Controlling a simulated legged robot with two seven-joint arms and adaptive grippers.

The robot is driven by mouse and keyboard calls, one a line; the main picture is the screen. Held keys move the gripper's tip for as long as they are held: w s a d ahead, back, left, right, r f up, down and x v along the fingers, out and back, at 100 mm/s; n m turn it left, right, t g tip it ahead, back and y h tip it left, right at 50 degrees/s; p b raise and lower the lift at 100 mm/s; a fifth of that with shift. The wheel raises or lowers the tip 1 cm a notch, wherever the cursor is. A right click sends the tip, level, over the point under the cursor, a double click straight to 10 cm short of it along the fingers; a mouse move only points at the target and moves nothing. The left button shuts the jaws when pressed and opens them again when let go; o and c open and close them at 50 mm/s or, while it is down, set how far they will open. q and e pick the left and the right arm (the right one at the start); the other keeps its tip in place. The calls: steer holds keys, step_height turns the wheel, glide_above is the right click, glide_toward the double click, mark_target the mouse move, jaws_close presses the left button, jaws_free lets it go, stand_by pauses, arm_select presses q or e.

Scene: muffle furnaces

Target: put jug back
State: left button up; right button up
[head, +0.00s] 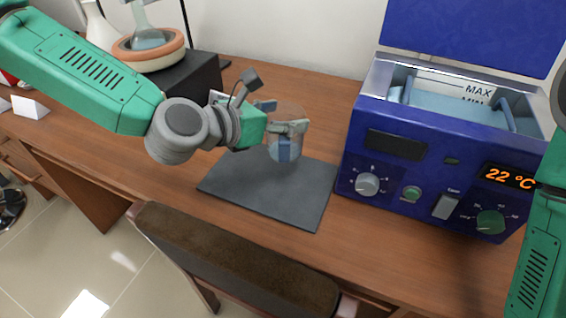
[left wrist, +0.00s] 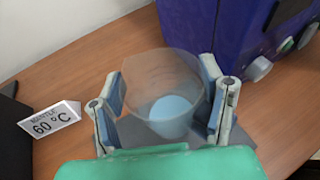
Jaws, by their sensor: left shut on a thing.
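A clear jug (head: 287,112) with some pale blue liquid is in the head view, above or on the dark grey mat (head: 250,195) on the wooden desk. My left gripper (head: 283,140) is shut on the jug, its fingers on either side of the wall. In the left wrist view the jug (left wrist: 165,90) stands between the two fingers of the left gripper (left wrist: 165,105), with the liquid at its bottom. I cannot tell whether its base touches the mat. My right gripper is not in view; only my right arm shows at the right edge.
A blue water bath (head: 435,160) with a raised lid and a 22 °C display stands right of the jug. A black box (head: 180,85) carries a flask on an orange ring at the back left. A 60 °C card (left wrist: 50,120) stands nearby. A chair back (head: 235,265) is in front.

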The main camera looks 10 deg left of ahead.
mark_target(271, 153)
arm_select(q)
step_height(271, 153, down, 5)
steer(key=shift+w+r+b, duration=0.1)
steer(key=shift+b, duration=0.35)
steer(key=shift+a+f, duration=0.25)
steer(key=shift+f, duration=0.3)
step_height(271, 153, down, 3)
steer(key=shift+b, duration=0.4)
steer(key=shift+d+r, duration=0.1)
steer(key=shift+d, duration=0.05)
steer(key=o, duration=1.7)
